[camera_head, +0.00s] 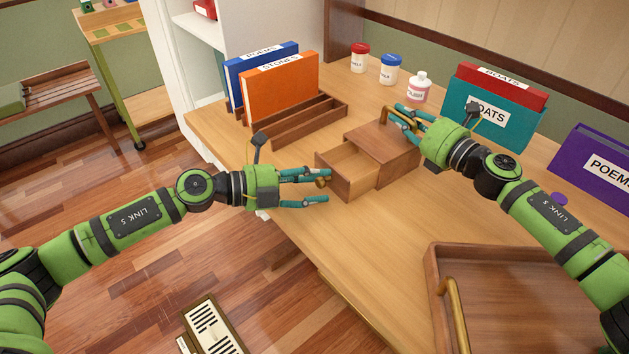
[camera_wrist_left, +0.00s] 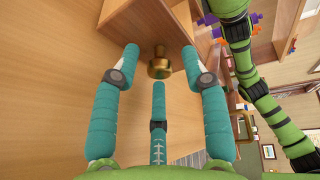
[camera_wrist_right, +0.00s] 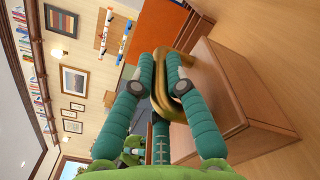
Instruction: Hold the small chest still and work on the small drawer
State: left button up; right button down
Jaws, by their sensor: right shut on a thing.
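The small wooden chest (camera_head: 385,143) stands on the desk. Its small drawer (camera_head: 350,173) is pulled partly out toward the left and looks empty inside. A brass knob (camera_wrist_left: 159,65) is on the drawer front. My left gripper (camera_head: 326,187) is at the drawer front with its fingers open. In the left wrist view the knob lies between the spread fingertips, with gaps on both sides. My right gripper (camera_head: 402,113) is shut on the chest's brass handle (camera_wrist_right: 182,85). The fingers partly hide the handle in the head view.
A wooden rack (camera_head: 300,125) with blue and orange books stands behind left. Bottles, including a pink-labelled one (camera_head: 418,88), stand at the back. Teal and purple book holders (camera_head: 590,165) are at the right. A brass-handled wooden tray (camera_head: 540,290) lies in front right.

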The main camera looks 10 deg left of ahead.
jog(key=shift+r, duration=0.1)
jog(key=shift+a, duration=0.1)
pick_arm(q)
jog(key=v, duration=1.2)
pick_arm(e)
jog(key=c, duration=1.2)
grip_release()
